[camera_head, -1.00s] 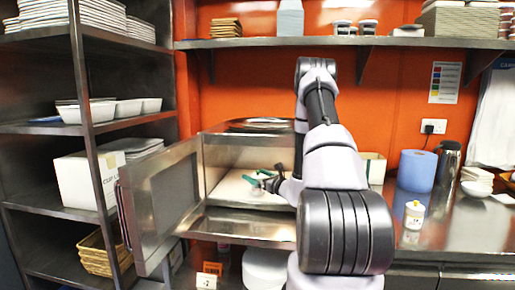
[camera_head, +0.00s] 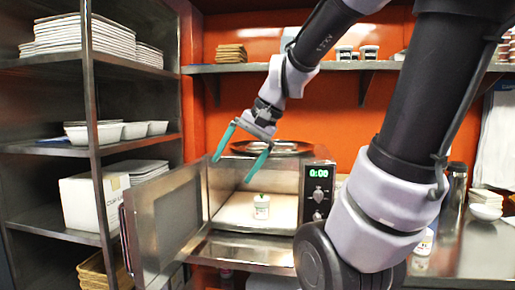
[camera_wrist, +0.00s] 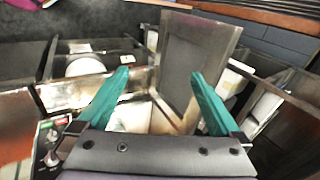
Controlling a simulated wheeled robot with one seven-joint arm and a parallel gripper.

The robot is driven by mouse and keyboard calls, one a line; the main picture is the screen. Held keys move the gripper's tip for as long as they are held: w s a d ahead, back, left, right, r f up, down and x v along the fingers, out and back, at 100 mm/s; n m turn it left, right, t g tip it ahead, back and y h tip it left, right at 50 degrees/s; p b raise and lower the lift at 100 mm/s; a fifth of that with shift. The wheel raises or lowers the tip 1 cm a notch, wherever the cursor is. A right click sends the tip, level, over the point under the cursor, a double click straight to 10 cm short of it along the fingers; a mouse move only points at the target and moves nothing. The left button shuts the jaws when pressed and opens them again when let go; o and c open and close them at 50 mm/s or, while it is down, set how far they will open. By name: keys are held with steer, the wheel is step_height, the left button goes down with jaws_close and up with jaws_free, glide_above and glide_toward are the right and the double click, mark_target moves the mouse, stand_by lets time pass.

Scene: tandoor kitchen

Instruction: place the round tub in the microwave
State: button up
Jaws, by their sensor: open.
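The round tub (camera_head: 261,207), a small white container with a green top, stands upright on the floor of the microwave (camera_head: 317,200). The microwave door (camera_head: 160,222) is swung wide open to the left; it also shows in the wrist view (camera_wrist: 190,65). My gripper (camera_head: 232,170) has its green fingers spread and empty. It is above and in front of the microwave opening, apart from the tub. In the wrist view the open fingers (camera_wrist: 160,74) hold nothing, and I cannot make out the tub there.
A round metal tray (camera_head: 272,147) lies on top of the microwave. A shelf rack (camera_head: 95,150) with white bowls and plates stands at left. Another small tub (camera_head: 424,243) is on the counter at right, partly behind my arm. A wall shelf (camera_head: 300,68) runs above.

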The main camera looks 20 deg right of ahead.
steer(key=s+d+r+n+t+h, duration=0.2)
steer(key=s+d+r+t+h, duration=0.1)
steer(key=d, duration=0.1)
steer(key=shift+s+r, duration=0.15)
steer(key=shift+r, duration=0.2)
stand_by(1.0)
